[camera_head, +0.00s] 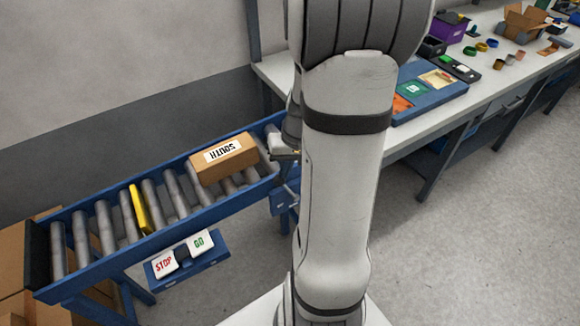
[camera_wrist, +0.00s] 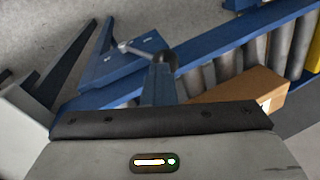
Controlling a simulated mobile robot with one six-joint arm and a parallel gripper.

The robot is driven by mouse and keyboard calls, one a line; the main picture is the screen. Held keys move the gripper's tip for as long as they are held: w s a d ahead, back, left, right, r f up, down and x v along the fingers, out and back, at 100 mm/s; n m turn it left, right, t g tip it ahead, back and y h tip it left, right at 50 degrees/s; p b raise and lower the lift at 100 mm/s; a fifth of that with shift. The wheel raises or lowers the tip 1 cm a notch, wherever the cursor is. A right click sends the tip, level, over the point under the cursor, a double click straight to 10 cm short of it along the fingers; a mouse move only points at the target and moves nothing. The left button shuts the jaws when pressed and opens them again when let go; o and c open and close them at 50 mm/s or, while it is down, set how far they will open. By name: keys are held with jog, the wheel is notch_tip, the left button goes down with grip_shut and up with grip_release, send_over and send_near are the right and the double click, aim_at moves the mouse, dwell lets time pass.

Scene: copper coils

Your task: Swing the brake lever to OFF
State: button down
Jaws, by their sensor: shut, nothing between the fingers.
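The brake lever (camera_wrist: 138,50) shows in the wrist view as a thin metal rod with a dark round knob (camera_wrist: 166,59) at its right end. It sits by a blue bracket (camera_wrist: 125,62) beside the conveyor's end. My gripper (camera_wrist: 159,75) is shut and empty, its fingers just below the knob in the picture. I cannot tell whether they touch it. In the head view my arm hides most of the gripper and lever; a blue bracket (camera_head: 285,200) shows beside the arm. No OFF mark is readable.
A box labelled SOUTH (camera_head: 224,158) lies on the roller conveyor (camera_head: 100,268), close to my gripper. A panel with STOP (camera_head: 164,263) and GO (camera_head: 199,243) buttons hangs at its front. A workbench (camera_head: 408,143) with parts stands at right. Open floor (camera_head: 490,240) lies in front of it.

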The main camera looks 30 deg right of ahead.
jog(key=shift+s+a+f, duration=0.35)
jog(key=shift+a+f, duration=0.05)
jog(key=shift+d, duration=0.1)
jog(key=w+a+p+v, duration=0.1)
jog(key=a+v, duration=0.1)
jog(key=v, duration=1)
jog(key=shift+s+a+r, duration=0.2)
jog(key=shift+s+r, duration=0.1)
jog(key=shift+r, duration=0.05)
jog(key=shift+a, duration=0.1)
jog(key=s+a+r+n+h, duration=0.1)
jog(key=s+a+n, duration=0.1)
jog(key=a, duration=0.4)
jog(key=s+a+r+n+t+h, duration=0.1)
jog(key=s+a+r, duration=0.1)
jog(key=s+a, duration=0.2)
jog(key=a, duration=0.3)
jog(key=shift+r+n+t, duration=0.15)
jog(key=shift+n+t, duration=0.15)
jog(key=shift+n, duration=0.1)
